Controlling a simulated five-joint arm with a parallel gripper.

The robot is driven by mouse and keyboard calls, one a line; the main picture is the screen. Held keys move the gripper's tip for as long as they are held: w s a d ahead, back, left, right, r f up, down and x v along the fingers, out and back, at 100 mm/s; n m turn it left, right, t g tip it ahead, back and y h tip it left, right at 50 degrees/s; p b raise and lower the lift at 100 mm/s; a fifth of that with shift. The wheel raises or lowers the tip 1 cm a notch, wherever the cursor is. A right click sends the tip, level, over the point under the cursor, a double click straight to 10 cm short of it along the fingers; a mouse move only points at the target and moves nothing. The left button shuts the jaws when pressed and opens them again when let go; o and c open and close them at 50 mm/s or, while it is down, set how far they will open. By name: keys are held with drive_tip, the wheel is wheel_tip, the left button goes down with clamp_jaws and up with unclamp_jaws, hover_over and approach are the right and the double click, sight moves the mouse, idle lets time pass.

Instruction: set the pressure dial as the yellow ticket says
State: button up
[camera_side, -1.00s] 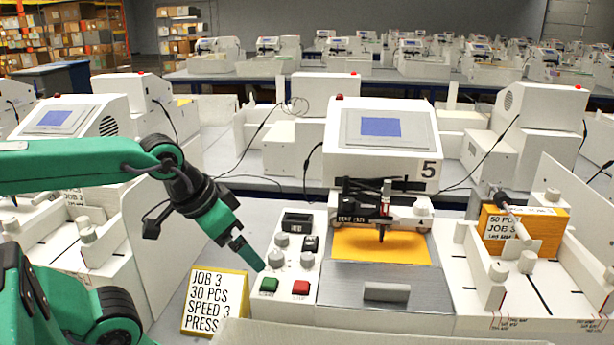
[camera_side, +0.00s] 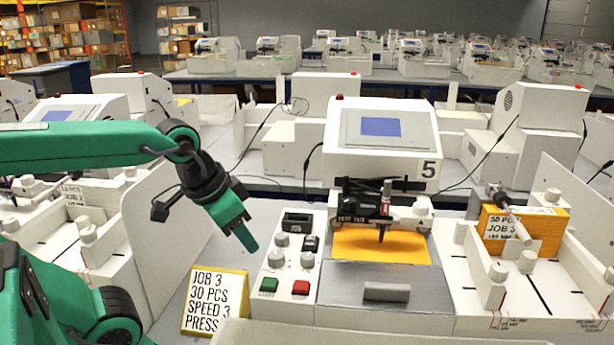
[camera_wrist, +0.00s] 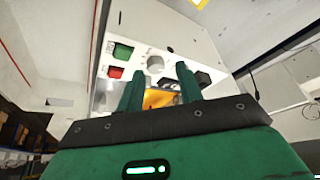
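The yellow ticket (camera_side: 214,302) stands left of the control panel (camera_side: 272,307). It reads JOB 3, 30 PCS, SPEED 3 and PRESS; any figure after PRESS is not readable. The panel has grey round knobs, an upper one (camera_side: 281,240), a lower left one (camera_side: 277,259) and a lower right one (camera_side: 306,259). Their labels and settings are too small to read, so I cannot tell which is the pressure dial. My gripper (camera_side: 251,247) is just left of the knobs, apart from them. In the wrist view its two fingers (camera_wrist: 160,82) are spread with nothing held; a knob (camera_wrist: 155,64) shows beyond them.
The panel also has a green button (camera_side: 269,285), a red button (camera_side: 300,287), a black switch (camera_side: 311,243) and a dark display (camera_side: 298,220). Plotter 5 (camera_side: 383,152) stands right, with a yellow sheet (camera_side: 350,246) under its pen. A white-walled tray (camera_side: 130,240) stands left.

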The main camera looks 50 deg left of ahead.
sight(282, 235)
drive_tip(key=w+a+m+g, duration=0.1)
drive_tip(key=w, duration=0.2)
drive_tip(key=w+a+r+m+g, duration=0.1)
drive_tip(key=w+g, duration=0.1)
drive_tip(key=w, duration=0.1)
drive_tip(key=w+r+m+g, duration=0.1)
drive_tip(key=w+m, duration=0.1)
drive_tip(key=w, duration=0.1)
drive_tip(key=shift+w+a+r, duration=0.2)
drive_tip(key=shift+a, duration=0.2)
drive_tip(key=shift+w+a+m+g, duration=0.2)
drive_tip(key=shift+w+m+g, duration=0.1)
drive_tip(key=shift+w+g, duration=0.15)
drive_tip(key=shift+f, duration=0.15)
drive_tip(key=shift+f, duration=3.8)
drive_tip(key=c, duration=0.7)
